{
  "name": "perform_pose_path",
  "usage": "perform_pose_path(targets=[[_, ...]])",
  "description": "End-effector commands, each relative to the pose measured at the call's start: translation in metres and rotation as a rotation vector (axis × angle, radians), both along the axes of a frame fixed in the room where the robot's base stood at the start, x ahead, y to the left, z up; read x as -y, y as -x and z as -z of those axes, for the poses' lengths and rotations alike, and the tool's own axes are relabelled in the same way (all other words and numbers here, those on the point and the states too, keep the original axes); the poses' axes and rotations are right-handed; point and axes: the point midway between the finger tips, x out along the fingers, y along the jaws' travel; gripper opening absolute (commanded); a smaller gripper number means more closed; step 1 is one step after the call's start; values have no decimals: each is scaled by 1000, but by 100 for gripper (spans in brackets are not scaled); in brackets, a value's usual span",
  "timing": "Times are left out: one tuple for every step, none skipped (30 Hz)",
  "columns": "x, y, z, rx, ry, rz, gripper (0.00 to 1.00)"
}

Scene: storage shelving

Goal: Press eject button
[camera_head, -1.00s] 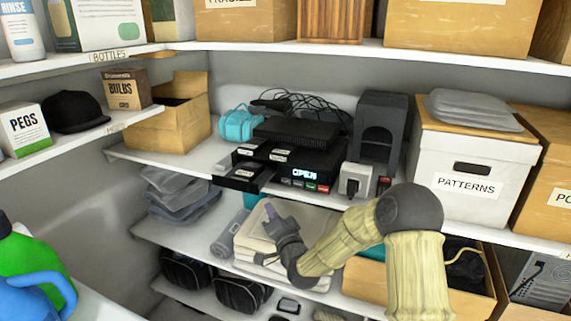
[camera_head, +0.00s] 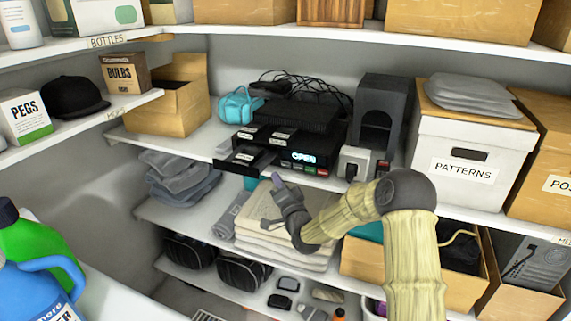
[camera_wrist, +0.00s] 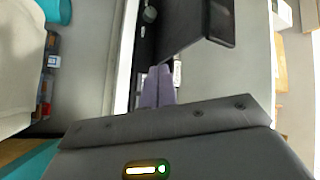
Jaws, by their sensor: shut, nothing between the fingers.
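The black disc player (camera_head: 318,160) stands on the middle shelf, its lit display reading "OPEN". A row of small buttons (camera_head: 298,167), some green and red, runs below the display; I cannot tell which one is eject. My gripper (camera_head: 277,177) is shut and empty, its purple fingertips pointing up just below and in front of the player, left of the buttons. In the wrist view the fingertips (camera_wrist: 158,86) are close to a dark tray (camera_wrist: 205,30); contact cannot be told.
A grey-white box-shaped device (camera_head: 355,162) stands right of the player. Folded towels (camera_head: 262,225) lie on the shelf below, under my gripper. The PATTERNS box (camera_head: 463,150) stands further right. The shelf edge runs just under the player's front.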

Motion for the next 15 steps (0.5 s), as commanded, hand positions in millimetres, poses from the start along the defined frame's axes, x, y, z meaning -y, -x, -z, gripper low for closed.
perform_pose_path(targets=[[3,-6,-1,1,0,3,0],[4,-10,-1,0,0,2,0],[6,-14,-1,0,0,2,0],[7,-17,0,-1,1,2,0],[8,-21,2,1,0,2,0],[10,-25,2,2,1,3,0],[11,-28,2,2,1,2,0],[12,-31,2,2,1,2,0],[13,-34,1,2,1,2,0],[14,-36,1,1,0,1,0],[14,-37,1,1,0,1,0],[15,-39,1,1,0,1,0],[15,-40,1,1,0,1,0],[15,-40,1,0,1,0,0],[16,-41,1,0,1,0,0]])
